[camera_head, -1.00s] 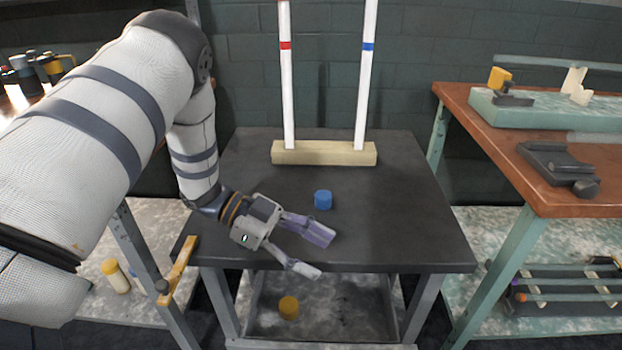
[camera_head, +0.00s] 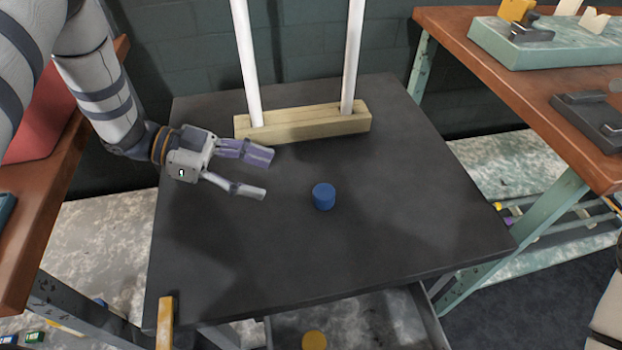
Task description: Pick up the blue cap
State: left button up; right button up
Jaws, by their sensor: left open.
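The blue cap (camera_head: 324,196) is a short cylinder standing on the dark table top (camera_head: 400,220), near its middle. My left gripper (camera_head: 257,174) is over the left part of the table, to the left of the cap. Its two fingers are spread and point right, toward the cap, with nothing between them. A clear gap separates the fingertips from the cap. My right gripper is not in view.
A wooden block (camera_head: 300,121) holding two upright white tubes (camera_head: 246,60) stands at the back of the table. A yellow cap (camera_head: 314,340) sits on the shelf below. A brown bench (camera_head: 480,70) stands at the right. The table around the cap is clear.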

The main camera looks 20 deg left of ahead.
aim_at(323, 191)
pick_arm(q)
jog(key=x, duration=1.1)
jog(key=shift+d+r, duration=0.25)
jog(key=shift+d, duration=0.2)
jog(key=c, duration=0.9)
